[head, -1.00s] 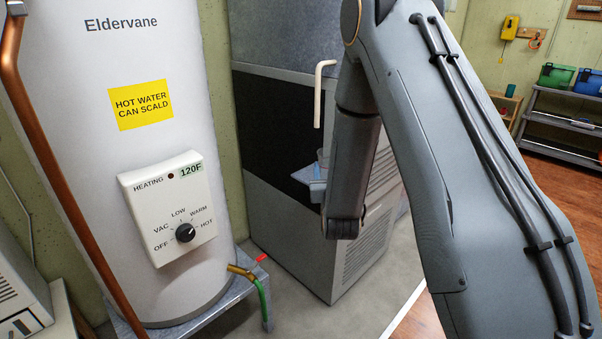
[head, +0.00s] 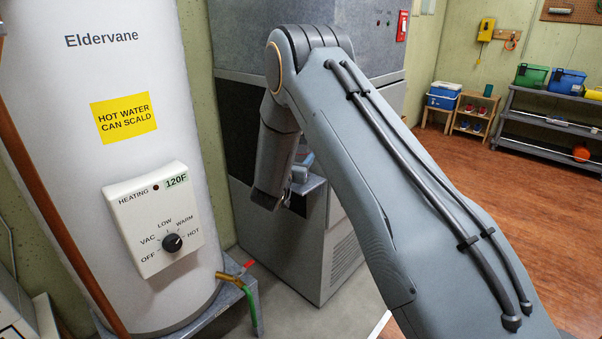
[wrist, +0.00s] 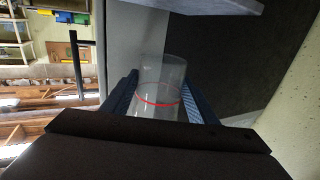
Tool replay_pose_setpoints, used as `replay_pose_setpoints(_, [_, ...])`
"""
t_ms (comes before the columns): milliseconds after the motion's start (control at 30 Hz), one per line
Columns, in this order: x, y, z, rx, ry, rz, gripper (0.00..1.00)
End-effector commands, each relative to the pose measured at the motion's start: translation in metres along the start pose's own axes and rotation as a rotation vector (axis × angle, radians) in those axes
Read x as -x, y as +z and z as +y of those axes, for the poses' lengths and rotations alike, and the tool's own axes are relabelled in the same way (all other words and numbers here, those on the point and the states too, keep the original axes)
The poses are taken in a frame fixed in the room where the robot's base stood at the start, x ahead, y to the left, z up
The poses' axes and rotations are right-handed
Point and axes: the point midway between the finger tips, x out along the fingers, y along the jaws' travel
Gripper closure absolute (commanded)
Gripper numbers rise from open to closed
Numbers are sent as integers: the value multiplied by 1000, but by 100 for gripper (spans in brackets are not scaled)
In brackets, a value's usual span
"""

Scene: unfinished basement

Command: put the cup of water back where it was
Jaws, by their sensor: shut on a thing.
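A clear cup (wrist: 160,75) with a red ring line shows in the wrist view. My gripper (wrist: 160,100) is shut on it, with one dark blue finger on each side. How much water is in the cup I cannot tell. In the head view my gripper (head: 301,170) is mostly hidden behind my arm, in front of the tall grey machine (head: 340,225) with a dark recess. The cup cannot be made out there.
A white water heater (head: 120,60) with a dial box stands at the left, and a brass tap with a green hose sits low beside it. Shelves with bins (head: 545,115) and a blue cooler (head: 444,95) stand at the back right. The wooden floor between is clear.

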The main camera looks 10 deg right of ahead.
Motion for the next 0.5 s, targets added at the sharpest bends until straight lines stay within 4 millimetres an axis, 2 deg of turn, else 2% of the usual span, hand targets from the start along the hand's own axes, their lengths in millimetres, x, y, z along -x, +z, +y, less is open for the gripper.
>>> replay_pose_setpoints(500, [0, 58, 0, -1, -1, 1, 74])
